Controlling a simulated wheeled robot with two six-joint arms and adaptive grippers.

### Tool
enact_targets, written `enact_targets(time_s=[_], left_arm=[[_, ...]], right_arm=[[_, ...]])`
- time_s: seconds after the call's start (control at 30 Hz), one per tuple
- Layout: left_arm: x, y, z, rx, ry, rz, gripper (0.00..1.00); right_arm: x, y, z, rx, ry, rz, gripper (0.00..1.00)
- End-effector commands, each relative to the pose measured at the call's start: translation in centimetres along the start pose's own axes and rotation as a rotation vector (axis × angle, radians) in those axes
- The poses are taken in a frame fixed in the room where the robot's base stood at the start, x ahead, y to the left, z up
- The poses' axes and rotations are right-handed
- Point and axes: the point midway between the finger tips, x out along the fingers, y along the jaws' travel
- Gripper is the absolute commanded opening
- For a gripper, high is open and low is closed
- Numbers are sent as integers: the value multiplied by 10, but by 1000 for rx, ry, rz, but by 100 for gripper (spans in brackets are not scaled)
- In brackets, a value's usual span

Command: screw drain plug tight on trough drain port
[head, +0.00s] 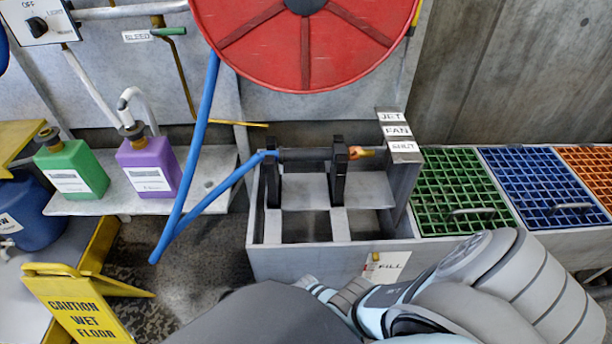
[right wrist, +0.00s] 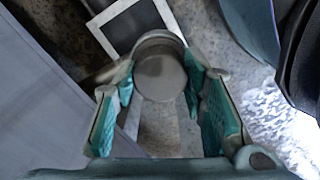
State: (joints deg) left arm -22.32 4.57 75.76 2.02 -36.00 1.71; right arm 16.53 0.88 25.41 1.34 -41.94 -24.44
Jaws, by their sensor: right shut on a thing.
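In the right wrist view, the fingers of my right gripper (right wrist: 161,82) are shut on a round, dull grey metal piece, which looks like the drain plug (right wrist: 160,70). One green-padded finger lies on each side of it. The drain port cannot be made out, so I cannot tell whether the plug touches it. In the head view, the grey trough (head: 300,262) stands in the middle, with a FILL label on its front. My right arm reaches in at the lower right and its gripper is hidden there. My left gripper is not in view.
Green (head: 455,190), blue (head: 545,185) and orange grates lie right of the trough. A blue hose (head: 197,150) hangs from the red reel (head: 305,35) to the left. Green and purple bottles stand on a shelf. A yellow wet-floor sign (head: 82,305) stands at lower left.

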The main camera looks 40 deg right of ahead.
Motion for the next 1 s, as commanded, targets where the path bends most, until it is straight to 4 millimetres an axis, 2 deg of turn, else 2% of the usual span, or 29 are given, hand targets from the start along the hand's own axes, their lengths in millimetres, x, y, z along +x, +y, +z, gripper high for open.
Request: enact_targets(time_s=[0.2, 0.27, 0.43, 0.63, 0.67, 0.7, 0.8, 1.0], left_arm=[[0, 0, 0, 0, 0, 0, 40], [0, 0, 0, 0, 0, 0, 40], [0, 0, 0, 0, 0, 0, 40], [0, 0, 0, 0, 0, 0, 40], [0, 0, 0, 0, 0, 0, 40], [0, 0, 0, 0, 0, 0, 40], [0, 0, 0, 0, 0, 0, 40], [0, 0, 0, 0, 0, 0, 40]], right_arm=[[0, 0, 2, 11, -4, -1, 5], [1, 0, 2, 82, -4, -1, 5], [1, 0, 2, 418, -4, 0, 5], [1, 0, 2, 452, -4, 0, 5], [1, 0, 2, 452, -4, 0, 42], [1, 0, 2, 451, -4, 0, 48], [1, 0, 2, 451, -3, 0, 62], [0, 0, 1, 450, -1, 0, 62]])
